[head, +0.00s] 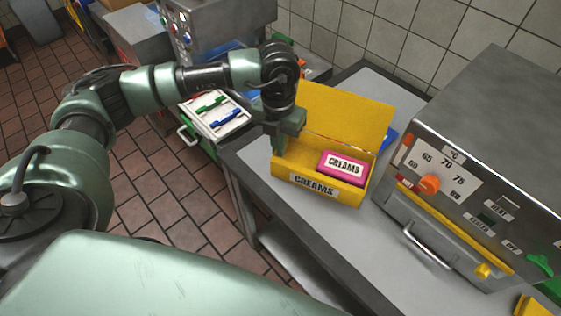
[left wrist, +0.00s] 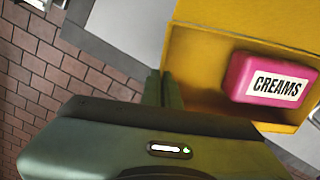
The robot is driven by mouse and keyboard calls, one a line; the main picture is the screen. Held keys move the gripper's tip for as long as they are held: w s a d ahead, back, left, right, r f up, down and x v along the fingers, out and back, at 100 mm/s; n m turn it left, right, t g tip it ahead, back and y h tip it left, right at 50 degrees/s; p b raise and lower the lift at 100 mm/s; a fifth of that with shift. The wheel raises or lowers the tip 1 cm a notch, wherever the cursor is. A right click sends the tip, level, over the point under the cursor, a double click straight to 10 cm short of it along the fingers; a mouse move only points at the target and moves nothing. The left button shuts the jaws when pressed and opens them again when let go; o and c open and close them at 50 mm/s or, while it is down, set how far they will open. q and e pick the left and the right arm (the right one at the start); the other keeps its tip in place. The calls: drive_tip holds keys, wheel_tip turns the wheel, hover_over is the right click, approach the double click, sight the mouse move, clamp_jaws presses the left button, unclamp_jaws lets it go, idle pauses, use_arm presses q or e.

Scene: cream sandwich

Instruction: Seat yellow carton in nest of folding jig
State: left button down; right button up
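The yellow carton (head: 283,171), marked CREAMS, is upright over the grey table with its lid raised at the back. A pink box (head: 343,167), also marked CREAMS, lies inside it toward the right end. My left gripper (head: 276,148) points down at the carton's left end. In the left wrist view its fingers (left wrist: 163,88) are close together at the edge of the yellow carton (left wrist: 205,75), with the end wall apparently pinched between them. I cannot tell whether the carton touches the table. No folding jig can be made out clearly; a blue piece (head: 388,139) behind the carton is mostly hidden. My right gripper is out of view.
A grey machine (head: 475,160) with an orange dial and a front handle stands close on the right. The grey table (head: 340,225) is bare in front of the carton. A tiled wall closes the back.

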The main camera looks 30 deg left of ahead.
use_arm(q)
wheel_tip(320, 180, down, 9)
drive_tip(key=shift+r+p, duration=0.1)
drive_tip(key=shift+p, duration=0.9)
drive_tip(key=shift+f, duration=0.3)
drive_tip(key=c, duration=1.7)
unclamp_jaws()
